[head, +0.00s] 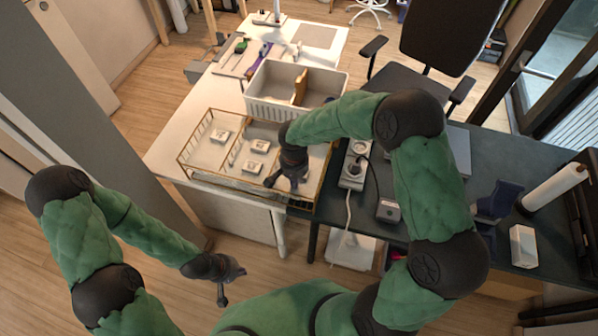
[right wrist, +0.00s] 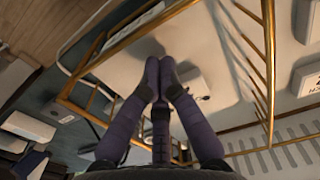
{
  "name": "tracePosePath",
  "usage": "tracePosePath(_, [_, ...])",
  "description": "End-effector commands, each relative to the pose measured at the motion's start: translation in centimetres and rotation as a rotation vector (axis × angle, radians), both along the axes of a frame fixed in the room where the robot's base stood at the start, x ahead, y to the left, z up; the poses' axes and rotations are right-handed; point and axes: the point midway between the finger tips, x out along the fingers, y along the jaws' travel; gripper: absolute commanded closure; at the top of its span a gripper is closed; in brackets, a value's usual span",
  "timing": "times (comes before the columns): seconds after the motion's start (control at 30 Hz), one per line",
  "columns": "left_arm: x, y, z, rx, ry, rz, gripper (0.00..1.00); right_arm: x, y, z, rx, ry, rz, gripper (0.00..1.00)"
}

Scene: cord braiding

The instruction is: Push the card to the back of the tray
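The gold-wire tray (head: 182,157) stands on the white table, split by wire dividers. Small white cards with dark print lie in it, among them one at back left (head: 219,135), one in the middle (head: 260,146) and one in front (head: 252,167). My right gripper (head: 283,184) reaches down into the tray's right section. In the right wrist view its fingertips (right wrist: 160,62) meet, with nothing seen between them. A white card-like piece (right wrist: 196,88) lies right beside them; its contact with them is unclear. My left gripper (head: 228,288) hangs over the floor, its finger opening unclear.
A white two-part bin (head: 270,105) stands right behind the tray. A power strip (head: 354,165) and dark desk lie to the right.

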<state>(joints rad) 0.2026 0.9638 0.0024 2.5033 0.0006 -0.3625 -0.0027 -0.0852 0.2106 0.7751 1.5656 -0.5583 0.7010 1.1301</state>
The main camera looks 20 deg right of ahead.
Motion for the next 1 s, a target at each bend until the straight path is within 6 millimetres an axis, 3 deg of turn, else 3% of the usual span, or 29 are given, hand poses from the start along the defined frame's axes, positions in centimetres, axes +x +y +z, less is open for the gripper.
tracePosePath(1.0, [0.0,0.0,-0.1,0.0,0.0,0.0,1.0,1.1,-0.7,0.0,0.0,0.0,-0.001,1.0])
